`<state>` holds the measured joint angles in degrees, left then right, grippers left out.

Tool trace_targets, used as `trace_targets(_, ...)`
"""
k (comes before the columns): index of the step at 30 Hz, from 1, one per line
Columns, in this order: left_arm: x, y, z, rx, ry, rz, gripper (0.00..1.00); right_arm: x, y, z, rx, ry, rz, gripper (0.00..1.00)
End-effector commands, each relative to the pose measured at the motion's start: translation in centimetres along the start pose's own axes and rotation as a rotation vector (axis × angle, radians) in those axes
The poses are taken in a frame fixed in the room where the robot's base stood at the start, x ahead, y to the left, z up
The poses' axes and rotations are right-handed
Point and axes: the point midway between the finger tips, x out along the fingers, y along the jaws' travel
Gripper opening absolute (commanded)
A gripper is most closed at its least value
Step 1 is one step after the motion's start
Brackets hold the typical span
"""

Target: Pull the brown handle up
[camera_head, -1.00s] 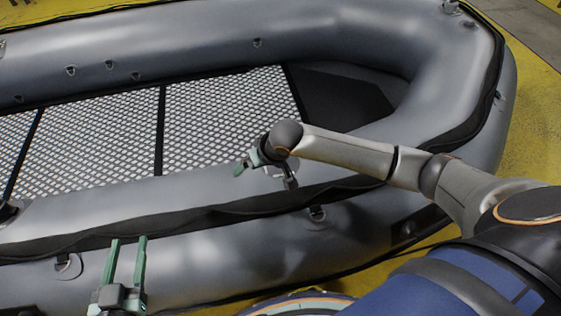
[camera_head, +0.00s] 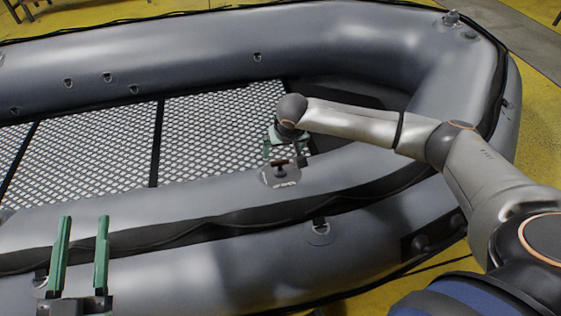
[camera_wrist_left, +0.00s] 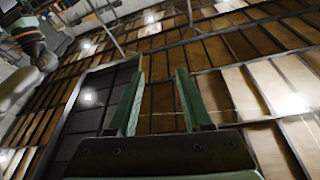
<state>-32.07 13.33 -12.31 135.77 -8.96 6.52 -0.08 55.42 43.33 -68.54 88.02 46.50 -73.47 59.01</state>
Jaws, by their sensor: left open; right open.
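The brown handle (camera_head: 280,162) is a small dark bar on a grey round patch (camera_head: 281,179) on the near tube of the grey inflatable boat (camera_head: 190,200). My right gripper (camera_head: 285,153) is open, with its green fingers pointing down just behind and around the handle in the picture. Whether the fingers touch the handle cannot be told. My left gripper (camera_head: 84,220) is open and empty, fingers up, in front of the near tube at the lower left. In the left wrist view, its two green fingers (camera_wrist_left: 158,95) stand apart with nothing between them.
The boat's patterned floor (camera_head: 100,140) lies beyond the near tube. Another round patch with a ring (camera_head: 319,232) sits on the lower side of the tube. Yellow floor (camera_head: 540,120) shows at the right. The left wrist view faces the slatted ceiling (camera_wrist_left: 230,50).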

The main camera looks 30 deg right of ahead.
Motion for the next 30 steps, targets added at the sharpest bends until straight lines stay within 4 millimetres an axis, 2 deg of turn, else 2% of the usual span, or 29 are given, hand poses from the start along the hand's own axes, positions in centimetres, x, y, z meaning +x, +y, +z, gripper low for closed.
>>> trace_targets(9,-0.5,-0.1,-6.9,0.083,0.289,0.012,0.5,3.3,0.0,0.1,0.0,0.001,0.0,1.0)
trace_targets(18,-2.4,0.6,-12.2,0.148,0.53,0.031,0.5,6.2,0.0,0.1,-0.001,0.001,0.0,1.0)
trace_targets(20,-2.5,0.7,-11.4,0.139,0.519,0.033,0.5,7.2,-0.1,0.1,0.0,0.001,-0.001,1.0)
trace_targets(24,-2.5,0.8,-11.0,0.129,0.515,0.035,0.5,8.2,-0.1,0.0,-0.001,0.001,-0.001,1.0)
trace_targets(30,-2.5,0.8,-10.9,0.125,0.513,0.035,0.5,8.4,-0.1,0.0,-0.001,0.001,-0.002,1.0)
